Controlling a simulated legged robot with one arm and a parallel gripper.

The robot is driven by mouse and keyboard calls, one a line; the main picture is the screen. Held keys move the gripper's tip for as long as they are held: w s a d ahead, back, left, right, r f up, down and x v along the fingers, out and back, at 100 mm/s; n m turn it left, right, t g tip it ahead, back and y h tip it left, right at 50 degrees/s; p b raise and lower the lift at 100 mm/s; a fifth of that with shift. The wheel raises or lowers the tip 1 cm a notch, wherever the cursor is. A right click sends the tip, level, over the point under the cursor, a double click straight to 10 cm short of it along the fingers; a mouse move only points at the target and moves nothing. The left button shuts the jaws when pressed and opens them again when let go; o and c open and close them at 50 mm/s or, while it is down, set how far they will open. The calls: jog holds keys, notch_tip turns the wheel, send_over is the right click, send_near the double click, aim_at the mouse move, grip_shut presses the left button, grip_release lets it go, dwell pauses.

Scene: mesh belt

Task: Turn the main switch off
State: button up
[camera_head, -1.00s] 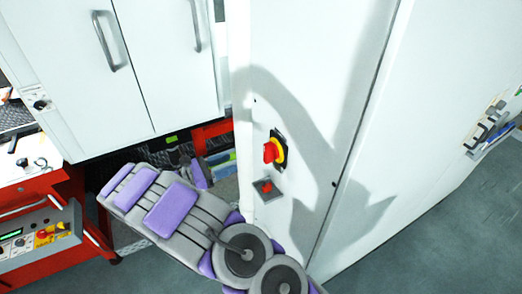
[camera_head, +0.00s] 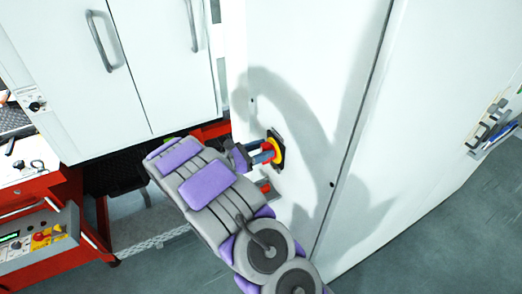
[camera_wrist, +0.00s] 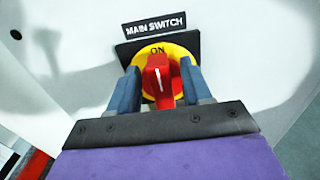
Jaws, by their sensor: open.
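The main switch is a red knob (camera_wrist: 160,78) on a yellow disc (camera_wrist: 176,52) with a black backing plate, fixed to a white cabinet door. In the wrist view the label "MAIN SWITCH" (camera_wrist: 155,25) is above it, and the knob's white line points up toward "ON". My gripper (camera_wrist: 160,85) is open, with one blue-grey finger on each side of the red knob. I cannot tell if either finger touches it. In the head view my gripper (camera_head: 262,152) reaches the switch from the left, and the yellow disc (camera_head: 279,151) shows behind the fingers.
The white cabinet (camera_head: 315,80) fills the middle. A red workbench with a control box (camera_head: 40,240) stands at left. Grey floor (camera_head: 440,220) is clear at right.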

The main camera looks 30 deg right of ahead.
jog(key=shift+w+a, duration=0.1)
jog(key=shift+a, duration=0.25)
jog(key=shift+c, duration=0.8)
jog(key=shift+r, duration=0.1)
grip_shut()
